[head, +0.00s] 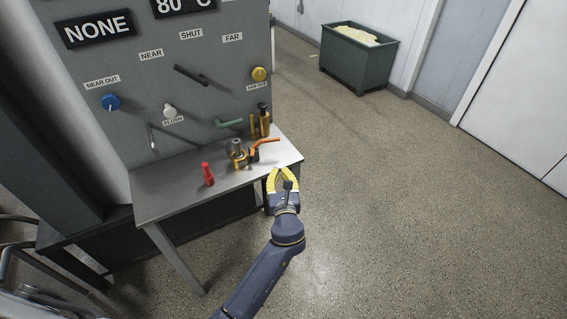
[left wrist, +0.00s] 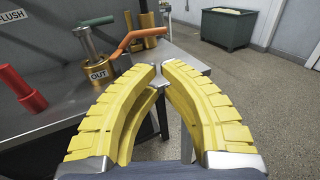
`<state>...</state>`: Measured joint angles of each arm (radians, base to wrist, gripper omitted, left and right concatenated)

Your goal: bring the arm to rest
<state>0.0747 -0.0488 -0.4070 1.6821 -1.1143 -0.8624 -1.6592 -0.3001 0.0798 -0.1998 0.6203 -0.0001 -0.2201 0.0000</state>
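My left gripper (head: 280,170) has yellow curved fingers and hangs just off the right front corner of the metal table (head: 155,203) in the head view. In the left wrist view its fingertips (left wrist: 160,66) come together with only a narrow gap, and nothing is held between them. The left arm reaches up from the bottom of the head view. My right gripper is not in view.
On the table stand a red fitting (head: 207,175), a brass fitting (head: 237,156) with an orange lever (head: 265,143), and brass cylinders. A grey panel (head: 135,70) with knobs rises behind. A green bin (head: 357,58) stands far back. The floor at right is clear.

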